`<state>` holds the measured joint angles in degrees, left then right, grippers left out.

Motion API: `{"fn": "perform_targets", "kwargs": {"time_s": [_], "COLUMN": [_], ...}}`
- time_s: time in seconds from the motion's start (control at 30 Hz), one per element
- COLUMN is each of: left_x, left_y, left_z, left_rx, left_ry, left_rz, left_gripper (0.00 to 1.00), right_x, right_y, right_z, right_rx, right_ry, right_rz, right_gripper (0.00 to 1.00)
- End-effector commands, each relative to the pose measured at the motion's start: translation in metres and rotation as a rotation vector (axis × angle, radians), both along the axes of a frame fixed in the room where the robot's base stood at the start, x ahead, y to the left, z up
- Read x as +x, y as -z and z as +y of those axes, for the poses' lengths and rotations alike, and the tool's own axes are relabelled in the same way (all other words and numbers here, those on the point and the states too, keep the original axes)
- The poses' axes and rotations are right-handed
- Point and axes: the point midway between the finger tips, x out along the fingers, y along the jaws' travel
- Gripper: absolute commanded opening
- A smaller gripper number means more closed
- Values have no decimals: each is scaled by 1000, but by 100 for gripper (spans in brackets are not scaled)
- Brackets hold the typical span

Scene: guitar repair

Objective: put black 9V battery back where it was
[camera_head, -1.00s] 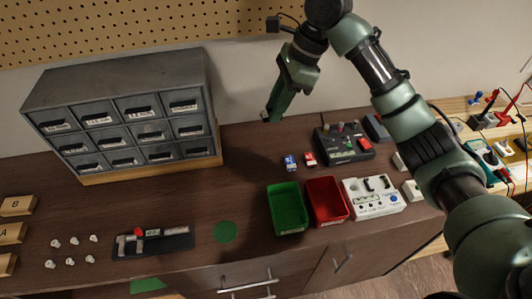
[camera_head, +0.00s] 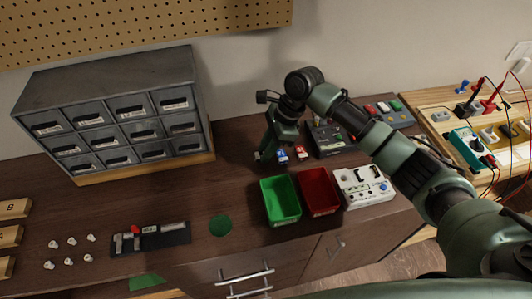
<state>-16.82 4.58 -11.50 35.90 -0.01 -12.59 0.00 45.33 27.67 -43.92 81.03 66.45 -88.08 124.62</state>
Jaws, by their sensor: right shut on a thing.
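My right gripper (camera_head: 260,156) points down over the back of the brown bench, just left of a small blue battery (camera_head: 283,156) and a small red battery (camera_head: 302,153). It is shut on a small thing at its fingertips. That thing is too small and dark to make out clearly; it fits the black 9V battery, which I see nowhere else. I cannot tell whether it touches the bench. My left gripper is not in view.
A green bin (camera_head: 279,202) and a red bin (camera_head: 319,193) stand in front, beside a white tester box (camera_head: 363,186). A dark pedal unit (camera_head: 326,138) is behind. A grey drawer cabinet (camera_head: 105,82) stands left. Bench around the green disc (camera_head: 220,226) is clear.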

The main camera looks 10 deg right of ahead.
Motion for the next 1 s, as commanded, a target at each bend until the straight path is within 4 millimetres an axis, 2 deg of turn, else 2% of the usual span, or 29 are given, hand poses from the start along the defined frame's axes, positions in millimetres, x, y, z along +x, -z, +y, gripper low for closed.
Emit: {"fn": "perform_targets", "kwargs": {"time_s": [0.1, 0.17, 0.53, 0.57, 0.6, 0.63, 1.0], "left_x": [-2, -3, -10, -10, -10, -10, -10], "left_y": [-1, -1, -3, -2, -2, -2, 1], "left_z": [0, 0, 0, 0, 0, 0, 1], "left_rx": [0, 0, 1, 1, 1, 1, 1], "left_ry": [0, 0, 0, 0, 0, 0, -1], "left_rz": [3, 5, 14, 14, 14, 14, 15], "left_gripper": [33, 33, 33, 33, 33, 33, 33], "right_x": [0, 0, 0, 0, 0, 0, 1], "right_y": [17, 20, 23, 23, 23, 23, 20], "right_z": [0, 0, 0, 0, 0, 0, -1], "right_rx": [0, 1, 1, 1, 1, 1, 0], "right_ry": [0, 0, 0, 0, 0, 0, 0], "right_rz": [2, 0, 1, 0, 0, 0, -2], "right_gripper": [0, 0, 0, 32, 43, 45, 45]}}
